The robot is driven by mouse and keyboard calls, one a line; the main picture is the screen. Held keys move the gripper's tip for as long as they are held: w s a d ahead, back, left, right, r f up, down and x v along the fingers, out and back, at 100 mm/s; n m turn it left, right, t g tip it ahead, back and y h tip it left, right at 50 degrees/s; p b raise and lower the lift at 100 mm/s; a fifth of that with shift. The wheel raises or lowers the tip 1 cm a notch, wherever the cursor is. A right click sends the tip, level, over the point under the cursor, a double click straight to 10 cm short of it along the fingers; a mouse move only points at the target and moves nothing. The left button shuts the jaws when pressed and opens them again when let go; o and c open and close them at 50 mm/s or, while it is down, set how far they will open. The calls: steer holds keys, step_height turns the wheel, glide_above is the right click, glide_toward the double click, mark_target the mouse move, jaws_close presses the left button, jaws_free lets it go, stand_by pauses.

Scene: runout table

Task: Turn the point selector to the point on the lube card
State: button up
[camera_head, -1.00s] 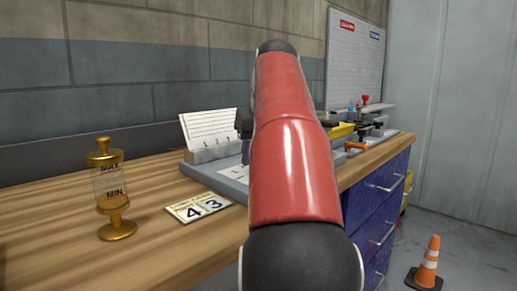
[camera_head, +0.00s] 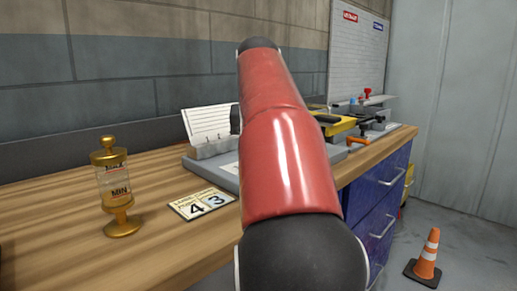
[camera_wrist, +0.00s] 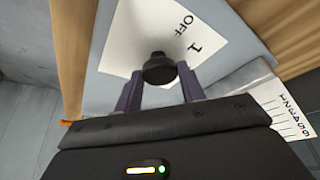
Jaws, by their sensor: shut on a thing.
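The point selector (camera_wrist: 158,68) is a dark round knob on a white dial plate (camera_wrist: 130,45), seen in the wrist view. The marks "OFF" and "1" show beside it; other marks on the plate are hidden or out of frame. My gripper (camera_wrist: 161,76) has its two purple fingers closed on either side of the knob. My red arm hides the selector in the head view.
A brass oiler (camera_head: 115,187) marked MAX and MIN stands left on the bench (camera_head: 60,220). A ruled white sheet (camera_head: 208,122) stands behind the grey base. A yellow item (camera_head: 336,128) and an orange handle (camera_head: 357,141) lie right of my arm. A traffic cone (camera_head: 427,258) stands on the floor.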

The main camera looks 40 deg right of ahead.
steer(key=o, duration=1)
steer(key=shift+c, duration=0.2)
steer(key=v, duration=0.7)
steer(key=shift+r, duration=0.35)
steer(key=shift+s+a, duration=0.1)
steer(key=shift+s, duration=0.1)
